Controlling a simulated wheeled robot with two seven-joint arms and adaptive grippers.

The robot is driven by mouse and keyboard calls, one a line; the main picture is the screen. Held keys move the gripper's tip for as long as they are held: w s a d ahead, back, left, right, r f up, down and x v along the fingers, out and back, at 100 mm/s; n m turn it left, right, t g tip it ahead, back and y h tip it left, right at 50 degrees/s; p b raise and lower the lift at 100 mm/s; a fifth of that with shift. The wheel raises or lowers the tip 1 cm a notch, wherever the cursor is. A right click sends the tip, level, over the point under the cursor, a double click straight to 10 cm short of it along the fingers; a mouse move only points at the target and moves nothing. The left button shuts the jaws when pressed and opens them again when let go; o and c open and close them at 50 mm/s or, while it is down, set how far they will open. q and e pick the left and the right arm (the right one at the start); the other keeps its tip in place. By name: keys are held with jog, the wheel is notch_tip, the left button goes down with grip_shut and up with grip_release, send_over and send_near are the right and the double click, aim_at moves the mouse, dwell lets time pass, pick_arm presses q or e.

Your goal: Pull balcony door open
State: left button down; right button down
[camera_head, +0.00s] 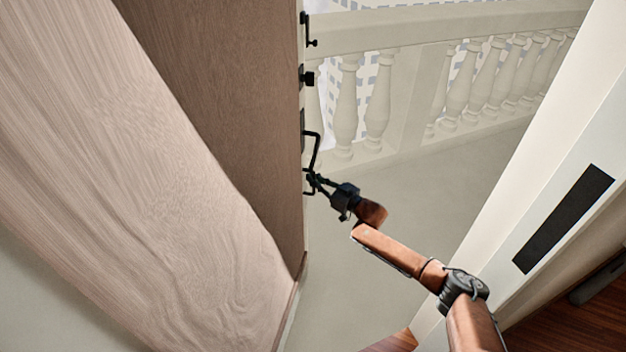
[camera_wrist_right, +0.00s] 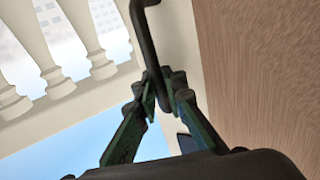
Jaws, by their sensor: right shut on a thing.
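The wooden balcony door (camera_head: 230,90) fills the left of the head view and stands open, its edge with black fittings facing the opening. Its black bar handle (camera_head: 318,150) sticks out from that edge. My right gripper (camera_head: 313,183) is at the handle's lower part, reaching in from the lower right. In the right wrist view the fingers (camera_wrist_right: 165,88) are closed around the lower end of the dark handle (camera_wrist_right: 145,38), beside the wood door face (camera_wrist_right: 255,75). My left gripper is not in view.
Beyond the opening lies a pale balcony floor (camera_head: 430,180) with a stone balustrade (camera_head: 400,90). A white door frame (camera_head: 560,130) with a black plate (camera_head: 563,218) stands at the right. The floor between door and frame is clear apart from my right arm.

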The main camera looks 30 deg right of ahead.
jog(key=c, duration=2)
grip_release()
jog(key=v, duration=1.2)
